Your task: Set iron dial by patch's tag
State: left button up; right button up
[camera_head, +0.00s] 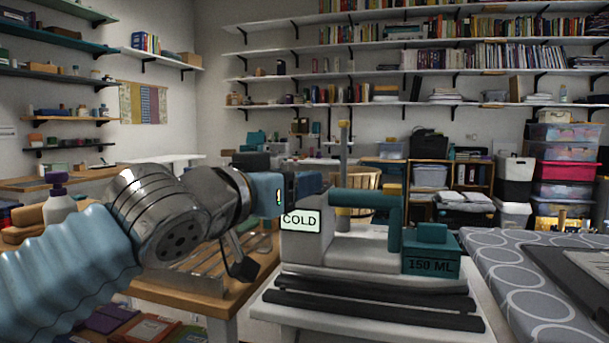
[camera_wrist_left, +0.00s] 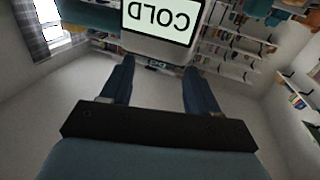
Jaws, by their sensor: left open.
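The iron (camera_head: 345,248) has a pale body, a teal handle (camera_head: 370,197) and a teal tank (camera_head: 430,262) marked "150 ML". It stands on dark bars on a white stand. Its lit display (camera_head: 300,220) reads "COLD"; in the left wrist view the display (camera_wrist_left: 160,18) appears turned over at the top. My left gripper (camera_head: 306,186) is just above the display, at the iron's left end. Its two fingers (camera_wrist_left: 158,88) are spread with nothing between them. I cannot make out the dial clearly. No patch or tag can be identified. My right gripper is not in view.
A grey patterned ironing surface (camera_head: 520,285) lies to the right. A wooden table (camera_head: 195,290) with a metal rack is under my left arm. A thin upright post (camera_head: 344,150) rises behind the iron. Shelves and storage boxes (camera_head: 566,170) line the back wall.

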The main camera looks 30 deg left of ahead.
pick_arm(q)
jog(key=w, duration=0.4)
